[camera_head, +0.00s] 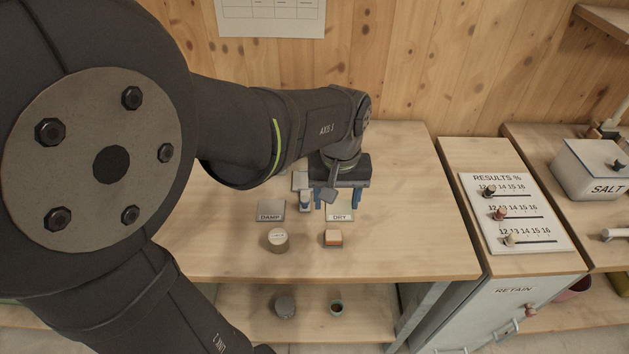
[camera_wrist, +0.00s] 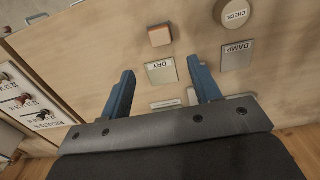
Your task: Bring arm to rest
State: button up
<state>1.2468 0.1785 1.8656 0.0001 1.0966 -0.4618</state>
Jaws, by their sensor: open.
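My gripper (camera_head: 338,194) is over the wooden table (camera_head: 400,240), pointing down with its blue fingers apart and nothing between them. In the wrist view the open fingers (camera_wrist: 163,90) frame bare table and the DRY plate (camera_wrist: 161,72). The DRY plate (camera_head: 339,215) lies just in front of the gripper, and the DAMP plate (camera_head: 271,211) lies to its left. Part of a grey and blue item (camera_head: 305,200) shows beside the gripper; the arm hides the rest of it.
A round CHECK container (camera_head: 277,240) and an orange-and-white block (camera_head: 333,238) stand near the front edge. A RESULTS board (camera_head: 511,212) with sliders, a RETAIN cabinet (camera_head: 515,300) and a SALT box (camera_head: 592,170) are at right. The table's right part is clear.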

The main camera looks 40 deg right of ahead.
jog(key=shift+f, duration=0.15)
jog(key=shift+f, duration=4.7)
jog(key=shift+f, duration=1.35)
notch_tip(320, 180, up, 5)
jog(key=shift+d+f, duration=0.1)
jog(key=shift+f, duration=0.1)
jog(key=s+a+r, duration=0.2)
jog(key=s+r, duration=0.5)
jog(key=s, duration=0.4)
jog(key=n, duration=0.2)
send_near(334, 235)
jog(key=w+a, duration=0.1)
jog(key=w, duration=0.4)
jog(key=w+a+f+n, duration=0.1)
jog(key=w+a, duration=0.3)
jog(key=w, duration=0.4)
jog(key=w+a+f+n, duration=0.1)
jog(key=w+a+n, duration=0.1)
jog(key=w, duration=0.7)
jog(key=shift+a, duration=0.9)
